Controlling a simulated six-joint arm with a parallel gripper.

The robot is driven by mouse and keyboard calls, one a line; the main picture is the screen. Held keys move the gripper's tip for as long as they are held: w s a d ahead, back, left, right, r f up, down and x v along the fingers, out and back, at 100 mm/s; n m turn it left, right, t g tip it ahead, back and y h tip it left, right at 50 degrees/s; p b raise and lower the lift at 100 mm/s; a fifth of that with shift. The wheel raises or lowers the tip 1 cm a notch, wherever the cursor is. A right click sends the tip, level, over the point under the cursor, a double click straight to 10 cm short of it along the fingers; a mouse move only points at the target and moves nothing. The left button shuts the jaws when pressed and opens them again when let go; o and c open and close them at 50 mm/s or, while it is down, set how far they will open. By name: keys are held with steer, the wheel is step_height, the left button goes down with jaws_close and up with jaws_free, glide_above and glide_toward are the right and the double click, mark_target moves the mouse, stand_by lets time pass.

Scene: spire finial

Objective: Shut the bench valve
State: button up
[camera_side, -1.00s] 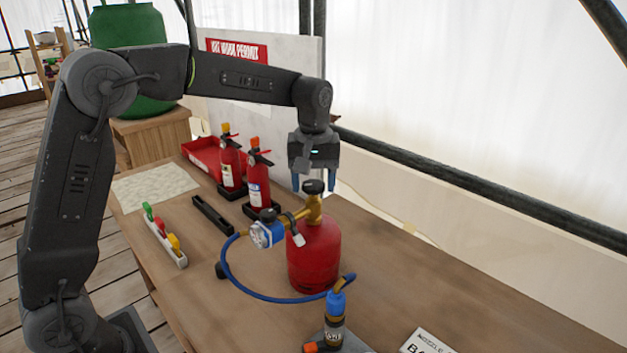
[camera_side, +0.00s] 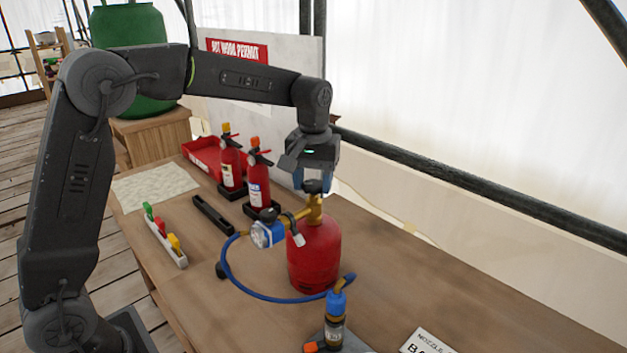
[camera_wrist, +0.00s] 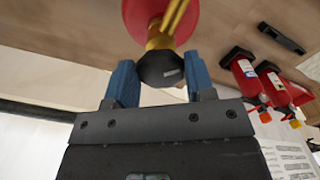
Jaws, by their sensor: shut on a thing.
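The bench valve is a black knob (camera_side: 313,187) on the brass fitting (camera_side: 315,208) atop a red gas cylinder (camera_side: 314,253), which stands upright on the bench. My gripper (camera_side: 312,188) is directly above the cylinder, pointing down, its blue fingers at the knob. In the wrist view the black knob (camera_wrist: 161,69) lies between the two blue fingers (camera_wrist: 158,82), and the gripper is shut on it. A regulator with a blue gauge (camera_side: 266,234) joins the brass fitting on the left. The knob is partly hidden by the fingers in the side view.
A blue hose (camera_side: 255,293) loops from the regulator to a torch (camera_side: 334,318) at the front. Two fire extinguishers (camera_side: 259,185) stand behind the cylinder, beside a red tray (camera_side: 201,158). A rack with coloured items (camera_side: 165,243) is at left.

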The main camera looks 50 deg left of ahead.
mark_target(311, 184)
steer(key=m, duration=0.4)
steer(key=shift+a+m, duration=0.1)
steer(key=shift+m, duration=0.2)
steer(key=m, duration=0.4)
steer(key=shift+a+m, duration=0.15)
steer(key=shift+m, duration=0.15)
steer(key=o, duration=0.9)
steer(key=shift+r, duration=6.95)
